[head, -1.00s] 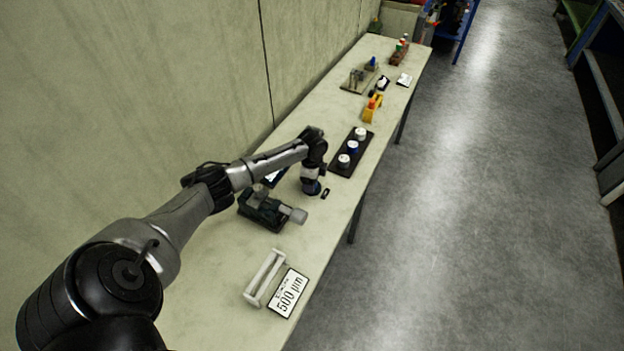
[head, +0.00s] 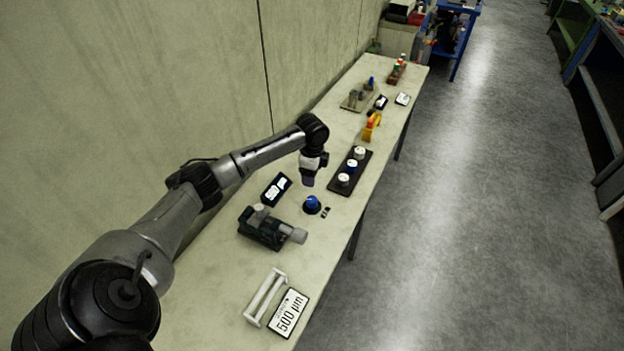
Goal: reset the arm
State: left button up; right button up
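My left arm reaches in from the left over the long table (head: 225,290). Its gripper (head: 307,181) points down above the table, just behind a blue round knob (head: 312,204). A gap of table shows between them. The fingers are too small to tell whether they are open or shut. My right gripper is not in view.
Around the knob are a dark display (head: 276,189), a dark green device (head: 262,229) and a dark strip (head: 341,184) with white and blue knobs. Nearer are a white frame (head: 265,298) and a "500 µm" sign (head: 288,313). Farther back stands a yellow tool (head: 372,126). A wall borders the left.

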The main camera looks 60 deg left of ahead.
pick_arm(q)
jog(key=shift+r, duration=0.35)
dwell(0.6)
